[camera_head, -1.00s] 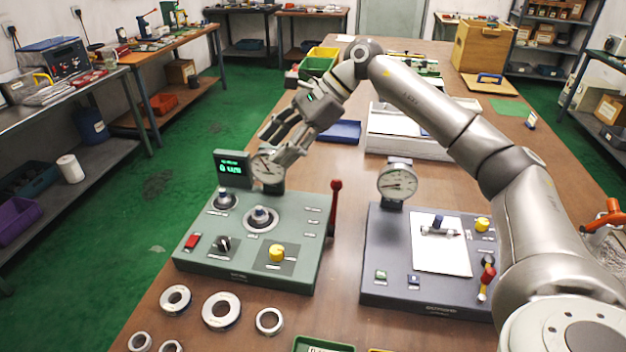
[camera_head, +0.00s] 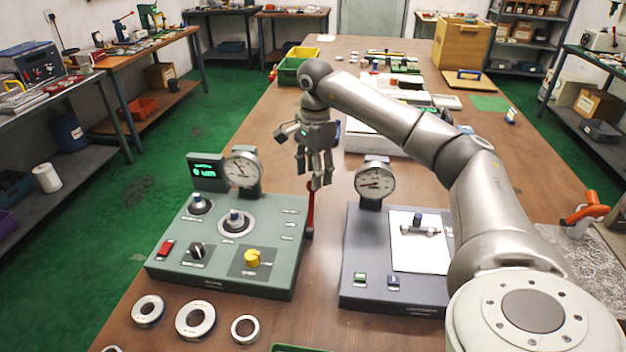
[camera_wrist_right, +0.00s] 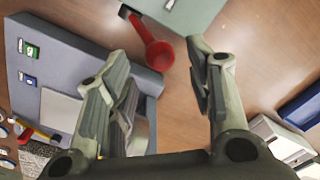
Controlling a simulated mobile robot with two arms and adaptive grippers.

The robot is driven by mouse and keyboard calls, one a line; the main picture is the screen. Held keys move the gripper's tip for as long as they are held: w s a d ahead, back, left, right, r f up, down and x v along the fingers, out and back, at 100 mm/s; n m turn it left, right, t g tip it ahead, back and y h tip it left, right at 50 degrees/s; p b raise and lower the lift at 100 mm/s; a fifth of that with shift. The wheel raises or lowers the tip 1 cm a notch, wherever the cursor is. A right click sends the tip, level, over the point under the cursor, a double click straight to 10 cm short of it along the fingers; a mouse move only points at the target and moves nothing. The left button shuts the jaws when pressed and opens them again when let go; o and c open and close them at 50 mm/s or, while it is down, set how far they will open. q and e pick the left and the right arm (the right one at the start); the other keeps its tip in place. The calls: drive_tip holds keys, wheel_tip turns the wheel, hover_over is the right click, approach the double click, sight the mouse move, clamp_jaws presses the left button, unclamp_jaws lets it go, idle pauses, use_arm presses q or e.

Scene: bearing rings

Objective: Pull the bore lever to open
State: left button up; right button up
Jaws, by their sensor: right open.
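The red lever (camera_head: 310,212) stands upright at the right side of the green gauge console (camera_head: 265,212). Its round red knob (camera_wrist_right: 160,54) shows in the right wrist view between the fingertips, with its shaft running up towards the console edge. My right gripper (camera_head: 315,178) points down just above and behind the lever top in the head view, with its fingers hiding part of it. In the wrist view the right gripper (camera_wrist_right: 155,70) is open, fingers on either side of the knob, with no clear contact. My left gripper is out of view.
A dark grey console (camera_head: 360,285) with a dial gauge (camera_head: 375,180) stands right of the lever, across a narrow gap. Several metal rings (camera_head: 196,320) lie in front of the green console. A blue tray (camera_wrist_right: 303,106) shows at the wrist view's right.

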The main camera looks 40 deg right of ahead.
sight(311, 210)
drive_tip(key=shift+f, duration=1.5)
drive_tip(key=shift+c, duration=0.2)
clamp_jaws()
